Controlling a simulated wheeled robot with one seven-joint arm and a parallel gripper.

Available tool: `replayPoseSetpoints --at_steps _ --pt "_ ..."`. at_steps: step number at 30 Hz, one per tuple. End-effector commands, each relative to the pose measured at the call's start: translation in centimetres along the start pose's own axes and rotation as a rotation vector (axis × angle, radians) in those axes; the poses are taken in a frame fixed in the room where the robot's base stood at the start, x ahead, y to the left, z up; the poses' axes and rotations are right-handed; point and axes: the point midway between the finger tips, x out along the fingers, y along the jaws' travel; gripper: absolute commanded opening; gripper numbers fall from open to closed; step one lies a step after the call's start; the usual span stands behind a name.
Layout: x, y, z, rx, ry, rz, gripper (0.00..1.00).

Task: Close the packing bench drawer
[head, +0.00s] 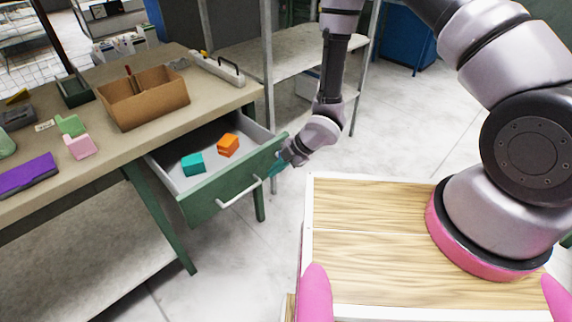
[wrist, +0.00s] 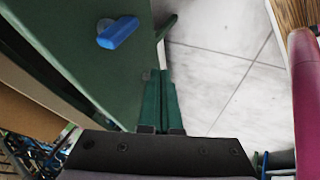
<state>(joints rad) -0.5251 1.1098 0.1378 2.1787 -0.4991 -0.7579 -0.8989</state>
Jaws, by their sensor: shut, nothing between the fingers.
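The packing bench drawer (head: 205,207) is pulled out from under the bench top. Its green front has a pale bar handle (head: 238,193). A teal block (head: 193,164) and an orange block (head: 228,145) lie inside it. My gripper (head: 274,170) is at the right end of the drawer front, outside it and close to the handle's right end. In the wrist view my gripper's green fingers (wrist: 160,82) are together and empty, beside a green panel (wrist: 75,45). I cannot tell whether they touch it. A blue piece (wrist: 118,32) sticks out from that panel.
The bench top (head: 112,140) bears a cardboard box (head: 145,105), a purple item (head: 28,174) and several small things. A metal shelf rack (head: 290,48) stands behind. My wooden-topped base is at the right. Clear floor (head: 240,270) lies before the drawer.

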Motion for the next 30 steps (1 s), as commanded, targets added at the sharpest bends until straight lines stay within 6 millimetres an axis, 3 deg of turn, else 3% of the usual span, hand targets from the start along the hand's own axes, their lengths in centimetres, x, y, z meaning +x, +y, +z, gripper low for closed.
replayPoseSetpoints --at_steps 7,23,30 --pt "1.1 2.3 0.0 -0.001 0.000 0.002 0.00" --pt "1.3 2.9 0.0 0.000 -0.001 0.001 0.00" --pt "2.6 5.4 0.0 -0.001 -0.001 0.005 0.00"
